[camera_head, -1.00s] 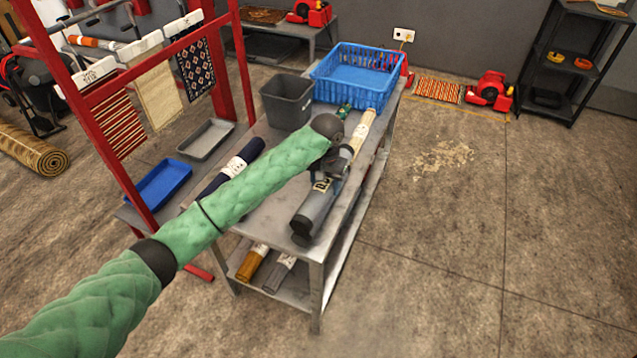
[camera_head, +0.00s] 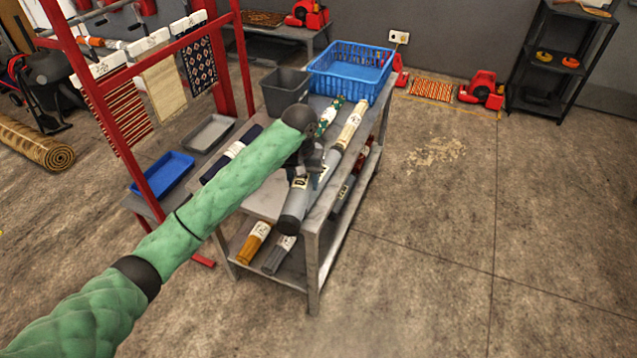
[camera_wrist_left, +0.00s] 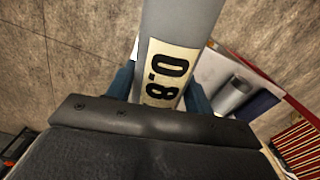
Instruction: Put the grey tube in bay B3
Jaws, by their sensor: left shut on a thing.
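My left gripper (camera_head: 306,172) is shut on the grey tube (camera_head: 294,208), which has a pale label and a dark near end. The tube is tilted along the grey metal table (camera_head: 267,205), over its near right part; I cannot tell whether it touches the top. In the left wrist view the grey tube (camera_wrist_left: 181,25) passes between the blue fingers, its cream label reading 8.0. My arm hides part of the table and of the tubes there. I cannot make out a bay marked B3. My right gripper is not in view.
Cream (camera_head: 352,124) and green (camera_head: 329,117) tubes lie at the table's back, near a dark bin (camera_head: 285,92) and blue basket (camera_head: 349,72). Orange (camera_head: 253,243) and grey (camera_head: 279,254) tubes lie on the lower shelf. A red rack (camera_head: 110,130) stands left.

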